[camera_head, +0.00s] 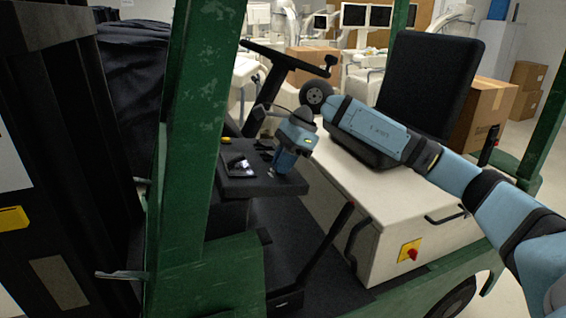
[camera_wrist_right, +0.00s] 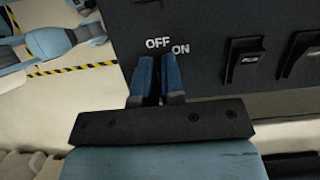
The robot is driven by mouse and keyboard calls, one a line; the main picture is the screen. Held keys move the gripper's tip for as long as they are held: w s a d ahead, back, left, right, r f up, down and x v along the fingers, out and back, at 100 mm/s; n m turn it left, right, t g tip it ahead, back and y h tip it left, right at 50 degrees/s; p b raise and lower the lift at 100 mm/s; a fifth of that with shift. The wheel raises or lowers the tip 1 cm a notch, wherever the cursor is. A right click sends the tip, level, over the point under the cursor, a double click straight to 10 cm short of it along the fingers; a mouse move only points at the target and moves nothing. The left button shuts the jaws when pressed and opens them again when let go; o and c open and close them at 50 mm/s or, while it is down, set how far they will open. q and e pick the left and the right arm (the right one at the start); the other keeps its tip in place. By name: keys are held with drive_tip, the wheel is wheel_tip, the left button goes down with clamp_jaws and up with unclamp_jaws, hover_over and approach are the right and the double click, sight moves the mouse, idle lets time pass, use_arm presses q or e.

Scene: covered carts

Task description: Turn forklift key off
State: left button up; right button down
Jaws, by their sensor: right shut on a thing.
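The forklift (camera_head: 205,170) has a green frame and a black control panel (camera_head: 258,187) below the steering wheel. My right gripper (camera_head: 272,174) reaches down to the side of this panel from the right. In the right wrist view, the two blue fingers of my right gripper (camera_wrist_right: 159,84) are shut on the key at the black panel face (camera_wrist_right: 212,22), just below the white OFF and ON labels (camera_wrist_right: 166,45). The key itself is hidden between the fingers, so its turn angle cannot be told. My left gripper is not in view.
The steering wheel (camera_head: 290,57) is above the panel, and the black seat (camera_head: 430,82) is behind my right arm. Two black switches (camera_wrist_right: 243,62) sit right of the key. A red knob (camera_head: 412,254) is on the white seat box (camera_head: 385,220). A green post stands at left.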

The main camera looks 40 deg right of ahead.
drive_tip(key=c, duration=1.2)
unclamp_jaws()
drive_tip(key=shift+c, duration=0.2)
drive_tip(key=shift+r, duration=0.15)
drive_tip(key=v, duration=1.3)
drive_tip(key=shift+d+r+b, duration=0.25)
drive_tip(key=shift+b, duration=0.1)
drive_tip(key=shift+s, duration=0.1)
